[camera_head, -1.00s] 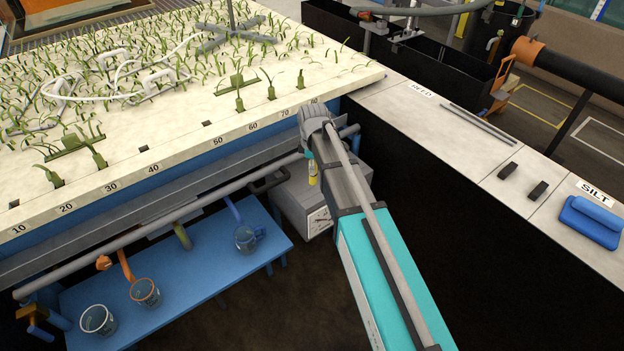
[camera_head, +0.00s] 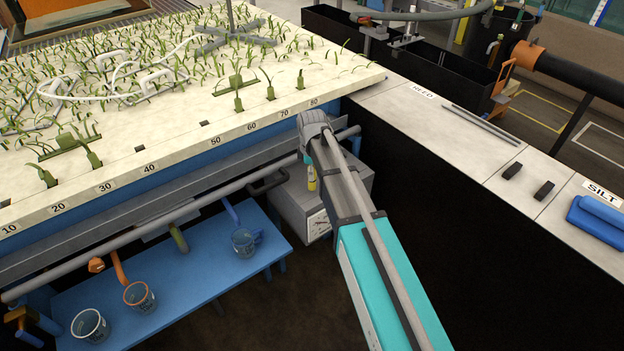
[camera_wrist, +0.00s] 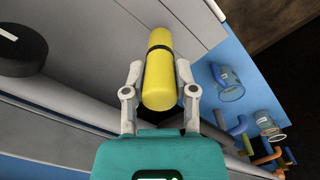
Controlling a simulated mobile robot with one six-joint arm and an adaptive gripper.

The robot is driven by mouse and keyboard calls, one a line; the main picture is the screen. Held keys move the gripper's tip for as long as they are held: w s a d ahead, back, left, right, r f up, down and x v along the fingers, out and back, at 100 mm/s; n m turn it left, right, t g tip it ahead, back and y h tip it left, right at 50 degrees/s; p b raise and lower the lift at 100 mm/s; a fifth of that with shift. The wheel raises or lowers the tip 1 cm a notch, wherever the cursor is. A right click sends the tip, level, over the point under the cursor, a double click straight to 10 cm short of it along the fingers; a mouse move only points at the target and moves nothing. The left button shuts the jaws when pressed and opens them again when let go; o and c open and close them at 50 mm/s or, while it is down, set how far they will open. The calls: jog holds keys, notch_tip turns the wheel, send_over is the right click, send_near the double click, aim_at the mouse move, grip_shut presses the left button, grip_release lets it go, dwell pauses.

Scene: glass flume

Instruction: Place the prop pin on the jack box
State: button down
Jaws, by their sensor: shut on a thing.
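The prop pin is a yellow cylinder with a black band (camera_wrist: 160,75). My gripper (camera_wrist: 160,82) is shut on it, one finger on each side of its near end. In the head view the pin (camera_head: 311,181) shows as a small upright yellow piece beside my arm; most of my gripper is hidden behind the arm there. The jack box (camera_head: 292,209) is a grey box with a dial on its front, under the flume's right end. The pin appears in front of or over the box; I cannot tell whether they touch.
A blue bench (camera_head: 190,268) with several cups stands left of the jack box. A grey pipe (camera_head: 150,228) runs along the flume above the bench. A black handle (camera_head: 268,182) is close left of the pin. A dark wall is to the right.

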jog(key=shift+f+b, duration=0.3)
jog(key=shift+f, duration=0.35)
jog(key=shift+f, duration=0.15)
jog(key=shift+c, duration=2)
grip_release()
notch_tip(320, 180, up, 12)
jog(key=p, duration=1.2)
jog(key=shift+s+r, duration=0.1)
jog(key=shift+r, duration=0.1)
